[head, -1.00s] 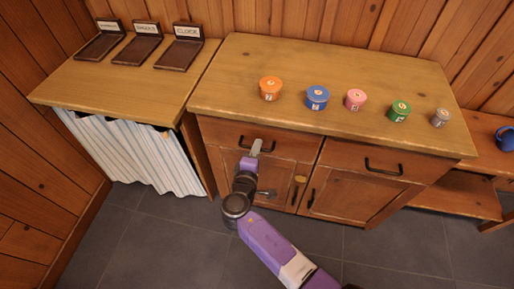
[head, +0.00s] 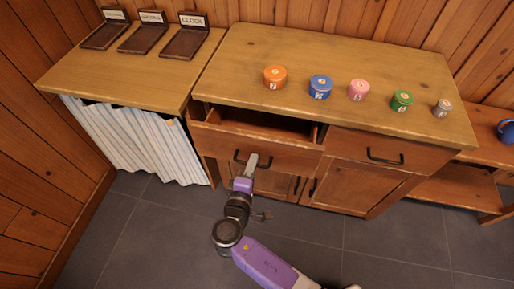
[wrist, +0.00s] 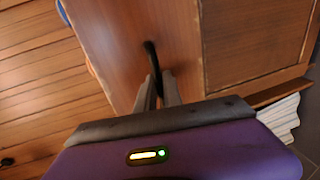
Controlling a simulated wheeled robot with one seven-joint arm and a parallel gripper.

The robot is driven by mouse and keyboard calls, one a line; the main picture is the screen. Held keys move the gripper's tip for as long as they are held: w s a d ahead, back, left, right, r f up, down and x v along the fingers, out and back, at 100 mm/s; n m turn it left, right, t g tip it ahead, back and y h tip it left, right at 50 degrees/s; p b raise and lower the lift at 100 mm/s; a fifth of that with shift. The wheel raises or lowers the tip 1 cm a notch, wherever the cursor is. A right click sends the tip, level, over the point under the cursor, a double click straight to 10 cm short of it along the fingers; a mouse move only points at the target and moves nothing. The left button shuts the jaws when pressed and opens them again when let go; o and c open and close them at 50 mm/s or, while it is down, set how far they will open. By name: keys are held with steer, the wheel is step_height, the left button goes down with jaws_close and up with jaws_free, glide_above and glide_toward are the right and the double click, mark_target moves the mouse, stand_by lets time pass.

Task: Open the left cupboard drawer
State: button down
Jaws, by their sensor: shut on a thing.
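The left cupboard drawer (head: 255,150) is pulled partway out, and its inside shows as a dark gap below the counter. Its black bar handle (head: 252,162) is on the drawer front. My gripper (head: 251,166) is shut on this handle. In the wrist view the two fingertips (wrist: 158,92) close around the dark handle (wrist: 151,57), and the wooden drawer front (wrist: 130,35) is right ahead. The fingers hide part of the handle.
The right drawer (head: 370,147) is closed. Orange (head: 275,77), blue (head: 321,87), pink (head: 359,90), green (head: 402,100) and grey (head: 442,107) spools stand on the counter (head: 300,55). Three labelled dark stands (head: 184,40) are on the left table. Grey floor (head: 150,230) is free in front.

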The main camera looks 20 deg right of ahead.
steer(key=f+v, duration=0.2)
steer(key=v, duration=1)
steer(key=shift+s+a+f, duration=0.3)
steer(key=shift+s+a, duration=0.05)
steer(key=shift+s, duration=0.15)
steer(key=c, duration=1.5)
jaws_free()
steer(key=v, duration=0.7)
steer(key=shift+s+a, duration=0.2)
steer(key=shift+s, duration=0.1)
steer(key=shift+r, duration=0.1)
